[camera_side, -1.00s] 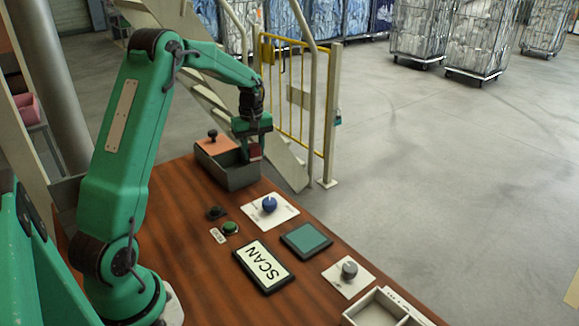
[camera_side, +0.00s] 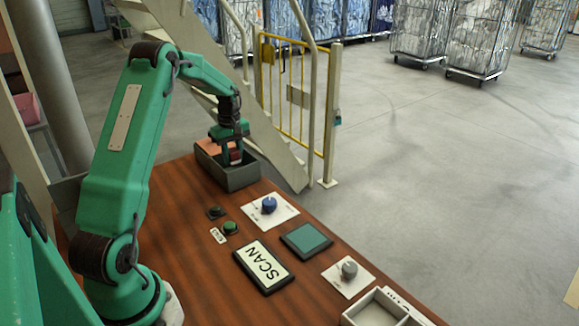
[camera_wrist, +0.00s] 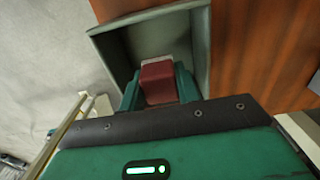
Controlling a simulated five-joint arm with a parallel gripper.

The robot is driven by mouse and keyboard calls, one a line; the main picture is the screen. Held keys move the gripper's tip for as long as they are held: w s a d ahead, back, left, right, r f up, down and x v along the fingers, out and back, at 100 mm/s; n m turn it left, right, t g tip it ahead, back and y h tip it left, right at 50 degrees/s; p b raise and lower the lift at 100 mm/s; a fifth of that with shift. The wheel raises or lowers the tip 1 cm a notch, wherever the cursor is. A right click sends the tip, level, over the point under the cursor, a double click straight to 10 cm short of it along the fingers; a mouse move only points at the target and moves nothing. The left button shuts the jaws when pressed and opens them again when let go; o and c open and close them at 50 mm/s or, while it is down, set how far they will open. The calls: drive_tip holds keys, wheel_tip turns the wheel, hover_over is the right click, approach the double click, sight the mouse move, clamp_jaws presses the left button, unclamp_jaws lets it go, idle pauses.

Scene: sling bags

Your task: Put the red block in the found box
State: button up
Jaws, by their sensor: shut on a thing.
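My gripper (camera_side: 232,160) is shut on the red block (camera_side: 236,156), above the open part of the dark grey box (camera_side: 243,178) at the table's far end. In the wrist view the red block (camera_wrist: 158,82) sits between the two green fingers, with the box's grey wall (camera_wrist: 203,45) and inside around it. The block appears within the box's outline; how far down it is cannot be told. A salmon-coloured cover (camera_side: 206,149) lies over the left part of the box, partly hidden by my gripper.
On the wooden table (camera_side: 185,250) are a blue knob (camera_side: 269,204), a green button (camera_side: 230,228), a SCAN sign (camera_side: 264,266), a teal pad (camera_side: 306,240), a grey knob (camera_side: 349,269) and a white tray (camera_side: 375,309).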

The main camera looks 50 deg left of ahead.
sight(234, 165)
drive_tip(key=shift+f, duration=2.3)
drive_tip(key=shift+f, duration=0.1)
drive_tip(key=o, duration=1)
drive_tip(key=shift+c, duration=0.2)
wheel_tip(234, 165, up, 12)
drive_tip(key=shift+r, duration=0.1)
